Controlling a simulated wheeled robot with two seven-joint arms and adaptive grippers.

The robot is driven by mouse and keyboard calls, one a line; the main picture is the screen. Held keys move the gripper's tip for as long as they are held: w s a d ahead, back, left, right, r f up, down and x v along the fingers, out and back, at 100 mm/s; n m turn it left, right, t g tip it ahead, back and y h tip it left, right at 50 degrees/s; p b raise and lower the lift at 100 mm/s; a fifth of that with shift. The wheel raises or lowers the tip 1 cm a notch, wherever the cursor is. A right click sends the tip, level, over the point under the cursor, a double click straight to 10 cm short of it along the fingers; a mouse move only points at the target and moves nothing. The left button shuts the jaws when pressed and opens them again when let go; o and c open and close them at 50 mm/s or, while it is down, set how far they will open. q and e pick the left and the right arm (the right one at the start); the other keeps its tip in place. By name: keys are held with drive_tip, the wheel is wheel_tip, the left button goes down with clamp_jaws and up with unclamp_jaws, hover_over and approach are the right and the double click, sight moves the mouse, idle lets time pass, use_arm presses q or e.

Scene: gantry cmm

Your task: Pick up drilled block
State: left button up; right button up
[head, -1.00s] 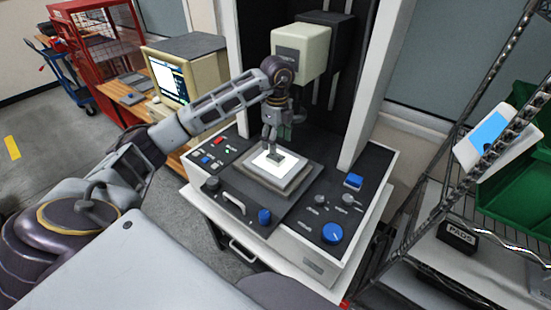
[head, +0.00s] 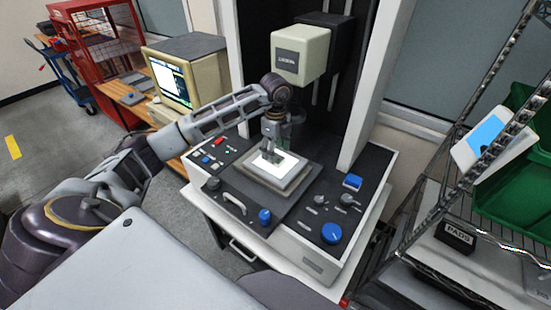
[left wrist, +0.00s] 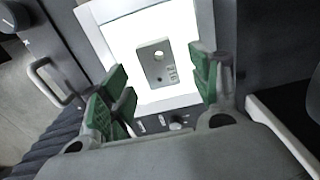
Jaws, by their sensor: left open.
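The drilled block (left wrist: 156,62) is a small grey plate with a large hole and a smaller hole. It lies on the bright lit stage (left wrist: 118,45) in the left wrist view. In the head view the block is mostly hidden by my left gripper (head: 270,152), which hangs over the lit stage (head: 285,172). In the left wrist view my left gripper (left wrist: 160,90) has its green-padded fingers spread wide, with the block between and beyond them. The fingers do not appear to touch the block. My right gripper is not in view.
The measuring machine's grey head (head: 300,55) hangs above and behind the stage. Its front panel has a blue knob (head: 332,233), a handle (head: 234,202) and small buttons. A wire rack with green bins (head: 520,180) stands at the right, a computer monitor (head: 170,80) at the left.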

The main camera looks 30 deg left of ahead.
use_arm(q)
drive_tip(key=shift+f, duration=1.4)
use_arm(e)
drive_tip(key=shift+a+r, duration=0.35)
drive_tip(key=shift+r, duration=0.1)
use_arm(q)
drive_tip(key=shift+c, duration=0.3)
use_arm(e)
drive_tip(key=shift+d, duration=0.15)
use_arm(q)
drive_tip(key=c, duration=1.1)
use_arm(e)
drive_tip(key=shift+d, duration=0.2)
use_arm(q)
drive_tip(key=shift+r, duration=0.1)
wheel_tip(320, 180, up, 8)
drive_tip(key=shift+b, duration=0.6)
drive_tip(key=shift+r, duration=0.95)
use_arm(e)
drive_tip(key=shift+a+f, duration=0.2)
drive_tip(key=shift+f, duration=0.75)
